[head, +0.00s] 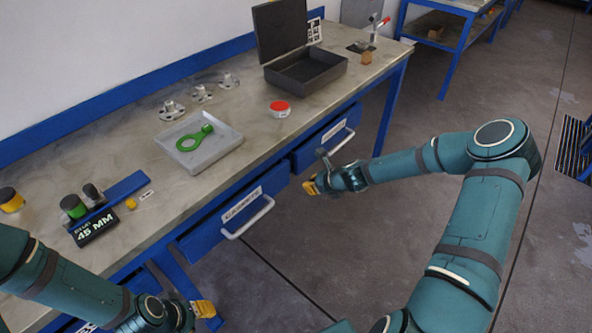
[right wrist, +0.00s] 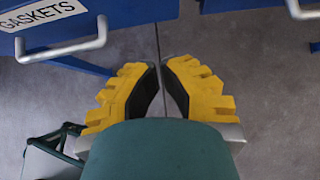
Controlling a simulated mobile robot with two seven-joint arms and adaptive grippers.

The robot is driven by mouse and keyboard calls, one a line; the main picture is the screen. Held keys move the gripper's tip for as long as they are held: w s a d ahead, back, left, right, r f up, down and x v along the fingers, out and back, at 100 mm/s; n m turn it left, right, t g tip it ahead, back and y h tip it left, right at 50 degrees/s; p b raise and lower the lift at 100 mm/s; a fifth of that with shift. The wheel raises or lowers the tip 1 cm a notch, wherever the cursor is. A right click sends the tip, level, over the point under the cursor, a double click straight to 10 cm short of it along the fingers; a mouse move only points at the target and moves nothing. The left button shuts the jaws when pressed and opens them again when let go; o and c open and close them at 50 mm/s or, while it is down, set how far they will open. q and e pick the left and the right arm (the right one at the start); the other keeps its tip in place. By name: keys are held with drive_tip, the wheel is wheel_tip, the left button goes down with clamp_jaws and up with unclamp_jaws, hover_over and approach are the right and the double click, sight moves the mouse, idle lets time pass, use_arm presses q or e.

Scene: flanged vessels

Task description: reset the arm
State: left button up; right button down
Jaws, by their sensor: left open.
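My left gripper (head: 204,309) is at the lower left of the head view, low beside the front of the workbench. Its yellow fingers are open, with nothing seen in them. My right gripper (head: 311,187) hangs in front of the bench drawers, above the floor and apart from them. In the right wrist view its yellow fingers (right wrist: 160,88) show a gap between the dark pads, with bare floor behind and nothing held.
The workbench (head: 140,212) carries a grey tray (head: 213,152) with a green ring-shaped part (head: 193,140), several metal flanges, a red-lidded jar (head: 280,108) and an open dark case (head: 305,70). The gaskets drawer (head: 232,212) faces my right arm.

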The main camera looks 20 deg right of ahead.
drive_tip(key=s+a+f+n+g+y, duration=0.1)
drive_tip(key=s+a+f+n+g, duration=0.1)
drive_tip(key=s+a+n, duration=0.45)
drive_tip(key=s+a+f+n+g, duration=0.2)
drive_tip(key=s+a+n, duration=0.1)
drive_tip(key=a+n, duration=0.65)
drive_tip(key=s+a+n+g, duration=0.1)
drive_tip(key=s+a+n, duration=0.2)
drive_tip(key=s+n, duration=0.3)
drive_tip(key=s+a+n+g, duration=0.1)
drive_tip(key=s+a+n, duration=0.2)
drive_tip(key=s+n, duration=0.4)
drive_tip(key=shift+s+a+n+g+h, duration=0.25)
drive_tip(key=shift+n+g+h, duration=0.05)
drive_tip(key=shift+h, duration=0.1)
drive_tip(key=shift+r, duration=0.1)
